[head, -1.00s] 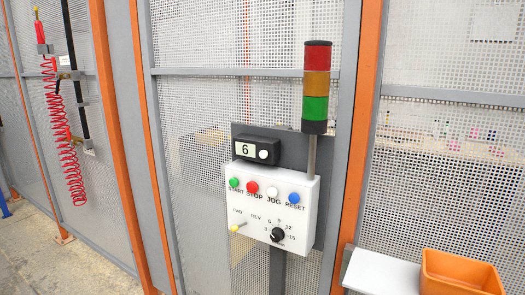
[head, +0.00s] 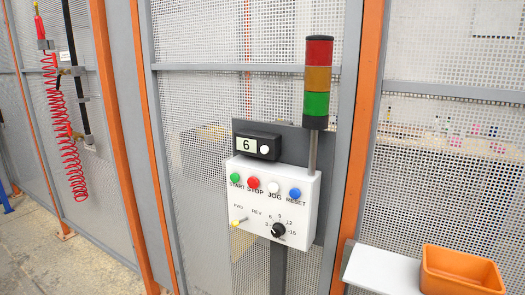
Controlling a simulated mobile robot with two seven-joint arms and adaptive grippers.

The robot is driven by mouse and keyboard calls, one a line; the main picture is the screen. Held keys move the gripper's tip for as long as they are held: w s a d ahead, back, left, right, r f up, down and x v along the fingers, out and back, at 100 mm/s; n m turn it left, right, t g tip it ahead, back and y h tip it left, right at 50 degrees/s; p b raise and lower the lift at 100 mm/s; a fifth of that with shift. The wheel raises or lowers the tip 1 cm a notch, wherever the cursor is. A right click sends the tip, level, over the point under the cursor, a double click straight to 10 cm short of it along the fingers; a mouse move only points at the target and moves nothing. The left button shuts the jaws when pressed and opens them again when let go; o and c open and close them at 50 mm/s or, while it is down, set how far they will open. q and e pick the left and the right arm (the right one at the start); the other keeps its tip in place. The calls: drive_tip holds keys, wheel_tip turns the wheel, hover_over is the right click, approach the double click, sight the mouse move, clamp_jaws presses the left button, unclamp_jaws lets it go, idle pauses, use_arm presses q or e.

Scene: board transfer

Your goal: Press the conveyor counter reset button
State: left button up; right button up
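A small black counter box (head: 257,146) sits on top of the white control panel and its display reads 6. A round white button (head: 265,150) is on the right of the counter's face. The white control panel (head: 250,211) carries a green START button (head: 235,178), a red STOP button (head: 253,182), a white JOG button (head: 273,187) and a blue RESET button (head: 295,193). Below them are a yellow-tipped FWD/REV lever (head: 236,223) and a black dial (head: 278,230). Neither of my grippers is in view.
A red, amber and green stack light (head: 317,80) rises on a pole at the panel's right. An orange bin (head: 460,272) rests on a white shelf (head: 383,270) at lower right. A red coiled hose (head: 68,150) hangs at left. Mesh fencing stands behind.

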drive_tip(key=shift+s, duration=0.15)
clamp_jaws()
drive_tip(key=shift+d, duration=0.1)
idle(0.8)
